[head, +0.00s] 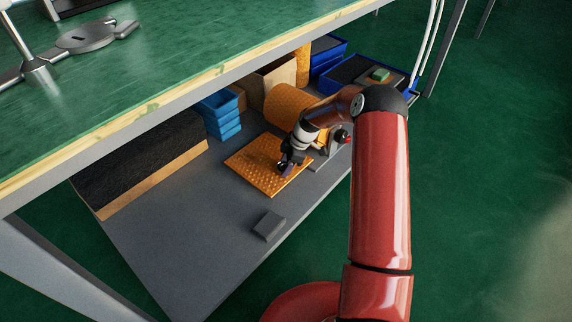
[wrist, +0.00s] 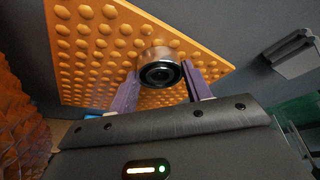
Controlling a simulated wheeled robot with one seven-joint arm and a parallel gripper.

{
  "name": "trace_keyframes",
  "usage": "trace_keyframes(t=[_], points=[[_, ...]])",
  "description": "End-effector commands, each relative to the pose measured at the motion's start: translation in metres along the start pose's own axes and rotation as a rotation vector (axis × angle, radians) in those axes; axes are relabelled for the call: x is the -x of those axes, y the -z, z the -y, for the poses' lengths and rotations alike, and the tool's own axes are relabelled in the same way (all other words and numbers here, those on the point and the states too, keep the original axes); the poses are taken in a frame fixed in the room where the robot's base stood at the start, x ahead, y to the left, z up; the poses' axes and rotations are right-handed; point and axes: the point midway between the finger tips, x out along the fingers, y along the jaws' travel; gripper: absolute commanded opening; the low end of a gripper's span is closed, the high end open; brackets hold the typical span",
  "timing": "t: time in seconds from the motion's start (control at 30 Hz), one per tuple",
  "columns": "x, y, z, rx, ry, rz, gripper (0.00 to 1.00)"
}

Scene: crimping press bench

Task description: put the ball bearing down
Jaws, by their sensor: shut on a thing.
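The ball bearing (wrist: 160,68) is a shiny metal ring with a dark centre in the wrist view. My gripper (wrist: 161,82) has its two purple fingers on either side of it and is shut on it. Behind the bearing is an orange mat with raised round studs (wrist: 85,40); I cannot tell whether the bearing touches it. In the head view my gripper (head: 284,167) is over the orange mat (head: 248,170) on the grey lower shelf, and the bearing is too small or hidden there to make out.
A small dark grey block (head: 269,226) lies on the shelf in front of the mat. The green bench top (head: 150,75) overhangs the shelf. The shelf's front left is clear.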

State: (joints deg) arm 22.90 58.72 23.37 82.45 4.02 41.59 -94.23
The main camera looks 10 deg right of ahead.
Motion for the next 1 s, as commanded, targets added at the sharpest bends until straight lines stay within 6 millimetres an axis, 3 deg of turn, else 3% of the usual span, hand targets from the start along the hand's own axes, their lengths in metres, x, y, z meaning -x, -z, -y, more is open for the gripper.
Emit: trace_keyframes(t=[0.2,0.23,0.4,0.73,0.87,1.0], points=[[-0.002,-0.001,0.000,-0.001,0.000,0.000,0.21],[-0.002,-0.001,0.000,-0.001,0.000,0.000,0.50],[-0.002,-0.001,0.000,-0.001,0.000,0.000,0.71],[0.002,0.001,0.000,0.000,-0.001,0.000,0.71],[0.020,0.000,-0.001,-0.002,-0.003,0.001,0.71],[0.051,0.000,-0.001,-0.002,-0.005,0.001,0.71]])
